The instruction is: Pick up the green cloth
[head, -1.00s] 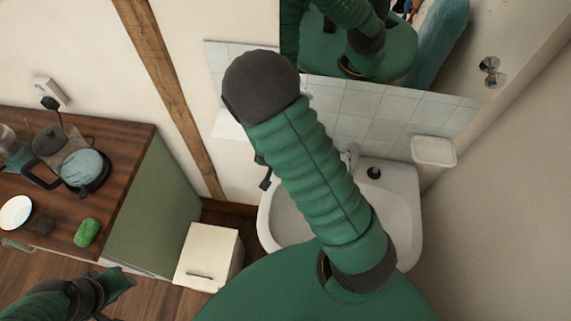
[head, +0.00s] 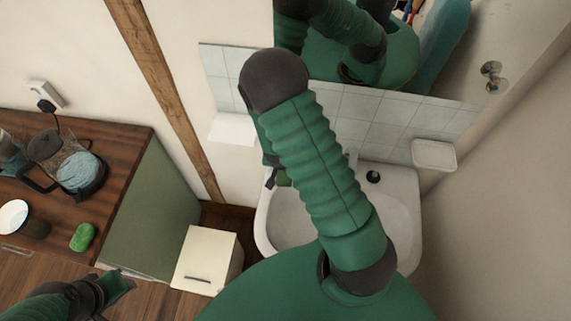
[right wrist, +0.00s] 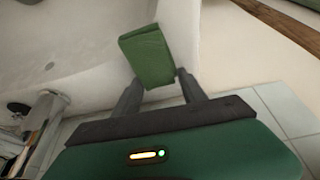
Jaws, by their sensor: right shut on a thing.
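The green cloth (right wrist: 147,55) is a folded, flat rectangle between the fingers of my right gripper (right wrist: 158,80) in the right wrist view. The gripper is shut on it, with most of the cloth sticking out past the fingertips. In the head view, my right arm hides most of that gripper. A small green bit of the cloth (head: 284,179) shows beside a dark finger, over the sink's back left part. My left gripper (head: 126,282) is low at the left, in front of the counter and apart from the cloth; its finger opening is unclear.
A white sink (head: 405,205) stands below a tiled wall and mirror. A white soap dish (head: 434,154) is on the right. A white bin (head: 205,260) stands between.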

